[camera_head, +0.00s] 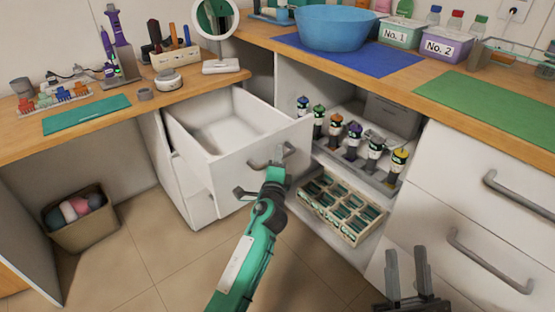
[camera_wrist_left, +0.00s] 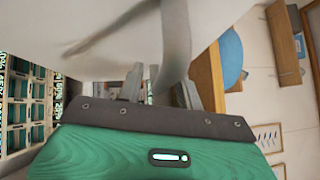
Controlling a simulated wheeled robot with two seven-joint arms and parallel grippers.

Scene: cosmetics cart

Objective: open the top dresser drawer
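The top dresser drawer (camera_head: 225,125) is white and stands pulled well out in the head view; its inside looks empty. Its grey bar handle (camera_head: 286,151) is on the front panel. My left gripper (camera_head: 274,174) is at this handle, and its tips are partly hidden there. In the left wrist view the handle (camera_wrist_left: 176,45) comes down between the spread fingers (camera_wrist_left: 160,88), with a gap showing on one side. Whether a finger touches it is unclear. My right gripper (camera_head: 408,268) is open and empty at the lower right, apart from the drawer.
An open shelf with several bottles (camera_head: 353,140) and a divided box (camera_head: 341,207) lies right of the drawer. A closed white drawer (camera_head: 480,190) is further right. A basket (camera_head: 80,220) stands on the floor at left. The counter holds a mirror and a blue bowl (camera_head: 335,28).

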